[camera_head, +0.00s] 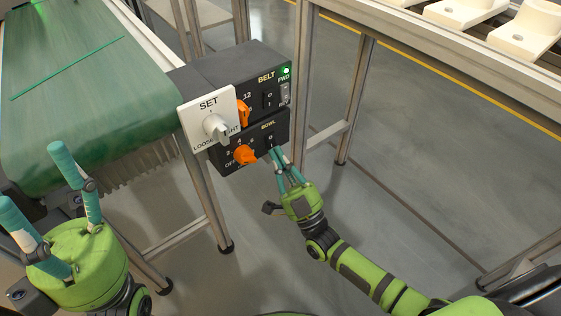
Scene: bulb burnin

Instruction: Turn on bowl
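The bowl control panel (230,149) is the lower part of a dark box at the end of the belt. It is marked BOWL and has an orange knob (245,155) with an OFF mark at its lower left. A small black rocker switch (271,138) sits to the right of the knob. My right gripper (277,152) has its teal fingers close together, pointing up at the panel just below the switch. Whether they touch it I cannot tell. My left gripper (33,178) is open and empty at the lower left, fingers wide apart.
Above is the BELT panel (265,86) with an orange knob, a switch and a lit green lamp (287,71). A white SET plate (209,117) with a knob stands to the left. The green belt (80,90) lies beyond my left gripper. A frame leg (357,100) stands behind.

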